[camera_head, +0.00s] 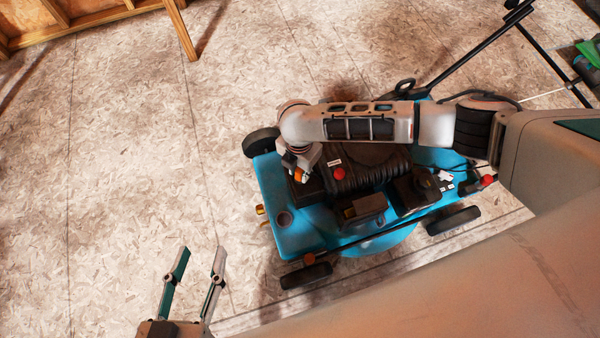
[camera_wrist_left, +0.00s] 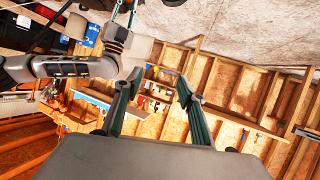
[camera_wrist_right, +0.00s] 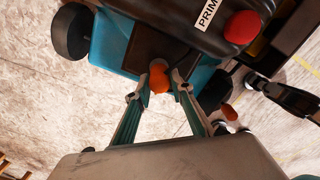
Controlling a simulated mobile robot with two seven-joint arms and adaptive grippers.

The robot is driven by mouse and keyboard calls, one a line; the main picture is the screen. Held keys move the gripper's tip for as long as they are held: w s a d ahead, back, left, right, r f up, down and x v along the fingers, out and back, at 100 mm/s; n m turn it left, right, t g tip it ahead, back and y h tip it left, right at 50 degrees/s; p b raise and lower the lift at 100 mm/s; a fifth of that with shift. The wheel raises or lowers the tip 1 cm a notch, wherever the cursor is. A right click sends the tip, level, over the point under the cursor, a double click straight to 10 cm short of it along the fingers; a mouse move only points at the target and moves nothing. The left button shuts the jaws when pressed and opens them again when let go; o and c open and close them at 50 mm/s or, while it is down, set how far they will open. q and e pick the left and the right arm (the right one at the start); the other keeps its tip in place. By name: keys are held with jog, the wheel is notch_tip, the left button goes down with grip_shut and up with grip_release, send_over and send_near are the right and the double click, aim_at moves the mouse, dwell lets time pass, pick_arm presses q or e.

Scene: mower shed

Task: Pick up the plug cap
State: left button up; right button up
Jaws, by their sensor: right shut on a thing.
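The plug cap appears to be the small orange piece (camera_wrist_right: 158,78) between my right gripper's fingertips (camera_wrist_right: 163,82) in the right wrist view. The right gripper is shut on it, just above the front of the blue mower (camera_head: 290,235). In the head view the gripper (camera_head: 302,173) hides much of that spot, and a bit of orange shows at its tips. I cannot tell whether the cap still touches the mower. My left gripper (camera_head: 201,258) is open and empty over the bare floor, left of the mower. It also shows open in the left wrist view (camera_wrist_left: 160,80).
A red button (camera_wrist_right: 242,27) sits beside a white label on the black engine cover. Another orange part (camera_wrist_right: 225,113) lies to the right of the right fingers. The mower's handle (camera_head: 470,55) rises to the upper right. Pale board floor (camera_head: 130,150) is clear at left.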

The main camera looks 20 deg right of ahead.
jog(key=r, duration=0.3)
jog(key=shift+w+r+p, duration=0.1)
jog(key=shift+w+p, duration=0.3)
notch_tip(320, 180, up, 2)
jog(key=shift+w+r+p, duration=0.1)
jog(key=shift+r+p, duration=0.05)
jog(key=shift+p, duration=0.35)
pick_arm(q)
jog(key=s+a+f+m+g+y+p, duration=0.2)
jog(key=a+f+p, duration=0.1)
jog(key=a+p, duration=0.25)
pick_arm(e)
notch_tip(320, 180, up, 11)
notch_tip(320, 180, up, 6)
jog(key=p, duration=0.3)
send_over(298, 168)
pick_arm(q)
jog(key=shift+t, duration=0.7)
jog(key=r, duration=0.1)
jog(key=w+a+r, duration=0.1)
jog(key=r, duration=0.1)
jog(key=w+r, duration=0.1)
jog(key=shift+w+a+r, duration=0.1)
jog(key=shift+a+r, duration=0.1)
jog(key=shift+r, duration=0.2)
pick_arm(e)
jog(key=shift+s+f, duration=0.2)
jog(key=shift+s, duration=0.15)
